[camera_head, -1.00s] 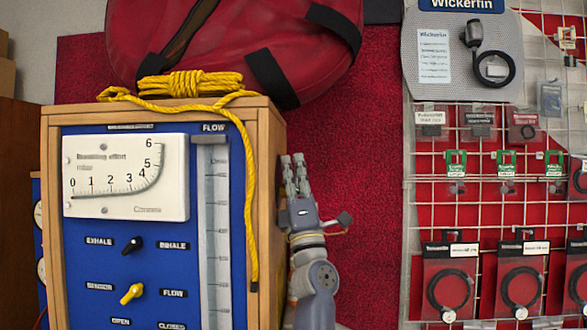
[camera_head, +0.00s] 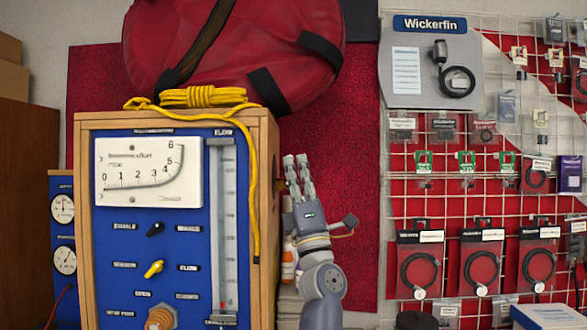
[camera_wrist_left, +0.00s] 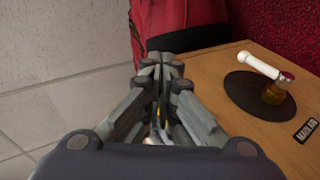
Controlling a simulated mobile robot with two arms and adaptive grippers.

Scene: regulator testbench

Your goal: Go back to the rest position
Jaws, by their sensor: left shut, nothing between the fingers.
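My left gripper (camera_head: 297,165) points up beside the right side of the testbench (camera_head: 262,200), in front of the red wall covering. It is shut and holds nothing. In the left wrist view its fingers (camera_wrist_left: 163,65) are together, with a wooden surface (camera_wrist_left: 235,140) below and to the right. The testbench has a blue panel with a white gauge (camera_head: 150,172), a black knob (camera_head: 155,229) and a yellow knob (camera_head: 153,269). My right gripper is in neither view.
Yellow rope (camera_head: 203,97) lies on the testbench and hangs down its right side. A red bag (camera_head: 230,60) is behind. A wire rack (camera_head: 480,207) with packaged parts stands right. A black disc (camera_wrist_left: 258,97) with a white-handled brass part (camera_wrist_left: 262,68) is on the wooden surface.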

